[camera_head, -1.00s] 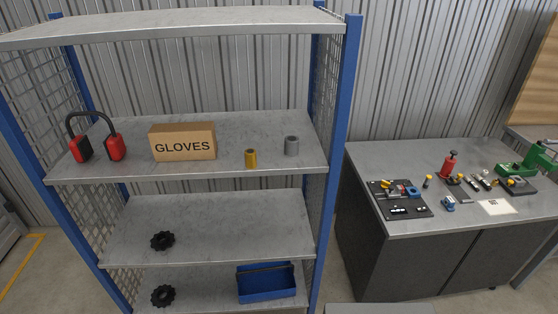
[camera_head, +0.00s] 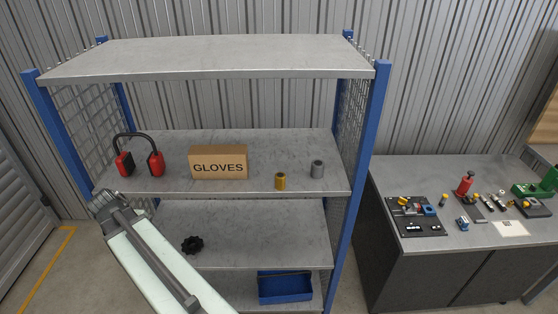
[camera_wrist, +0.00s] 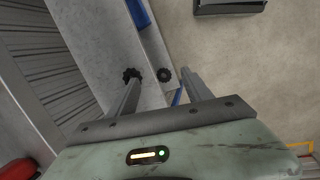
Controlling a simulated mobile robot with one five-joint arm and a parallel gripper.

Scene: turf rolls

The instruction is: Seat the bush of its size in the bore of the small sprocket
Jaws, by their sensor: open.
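A brass-coloured bush (camera_head: 280,181) and a wider grey bush (camera_head: 317,169) stand upright, apart, on the shelf below the top one. A black toothed sprocket (camera_head: 192,245) lies on the shelf below them. My arm covers the left of the lower shelves in the head view.
A GLOVES box (camera_head: 218,163) and red ear defenders (camera_head: 155,163) share the bushes' shelf. A blue bin (camera_head: 285,289) sits on the bottom shelf. Blue posts and mesh sides bound the rack. A bench (camera_head: 386,177) with several tools stands at right.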

